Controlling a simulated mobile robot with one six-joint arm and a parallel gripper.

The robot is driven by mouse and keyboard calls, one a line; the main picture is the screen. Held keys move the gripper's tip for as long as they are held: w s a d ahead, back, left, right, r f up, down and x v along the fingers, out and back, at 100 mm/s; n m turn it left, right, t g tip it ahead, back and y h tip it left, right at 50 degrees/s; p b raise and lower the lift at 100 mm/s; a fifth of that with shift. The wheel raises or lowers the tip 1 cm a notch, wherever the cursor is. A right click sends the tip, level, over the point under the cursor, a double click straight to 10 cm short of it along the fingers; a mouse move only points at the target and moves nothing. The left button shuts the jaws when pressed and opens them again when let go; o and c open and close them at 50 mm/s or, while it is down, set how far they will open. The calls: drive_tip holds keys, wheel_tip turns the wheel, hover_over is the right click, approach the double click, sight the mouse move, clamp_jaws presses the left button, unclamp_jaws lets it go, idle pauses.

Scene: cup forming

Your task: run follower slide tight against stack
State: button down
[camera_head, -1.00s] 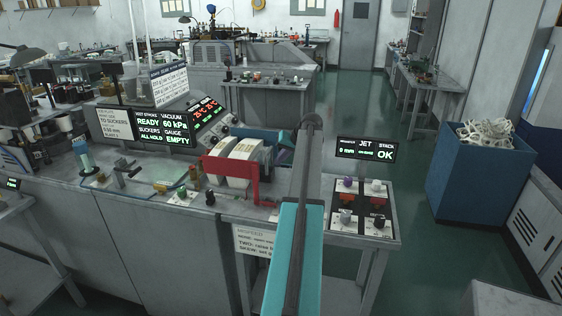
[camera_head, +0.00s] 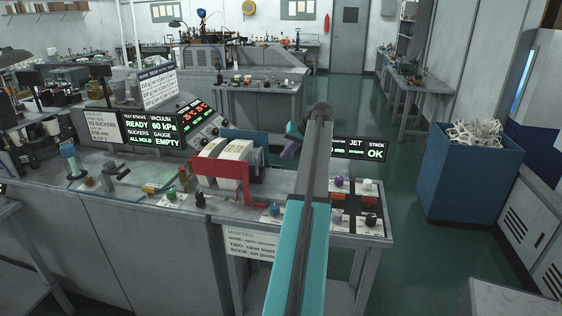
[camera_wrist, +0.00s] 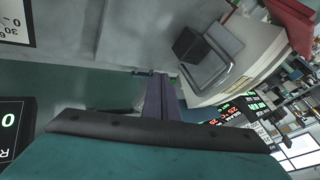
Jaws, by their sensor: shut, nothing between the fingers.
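A pale, cream stack (camera_head: 232,152) lies behind a red bracket (camera_head: 223,168) on the machine bench. A blue plate (camera_head: 246,139) stands just behind it; I cannot tell for sure which part is the follower slide. My gripper (camera_head: 291,140), with purple and teal parts, is right of the stack and apart from it, partly hidden by my arm. In the wrist view my gripper (camera_wrist: 158,82) is shut and empty. There, a dark block (camera_wrist: 188,44) and a grey bracket-like part (camera_wrist: 213,62) sit on a pale curved body (camera_wrist: 255,48) to its right.
A display (camera_head: 358,149) reads "JET STACK OK", partly covered by my arm. Another display (camera_head: 152,128) reads READY, 60 kPa, EMPTY. Knobs (camera_head: 341,199) stand at the bench's right end. A blue bin (camera_head: 465,187) stands right, with open floor between.

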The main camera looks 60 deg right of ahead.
drive_tip(key=shift+b+v, duration=0.55)
drive_tip(key=shift+v, duration=1.75)
drive_tip(key=shift+a+r, duration=0.1)
drive_tip(key=shift+a, duration=0.05)
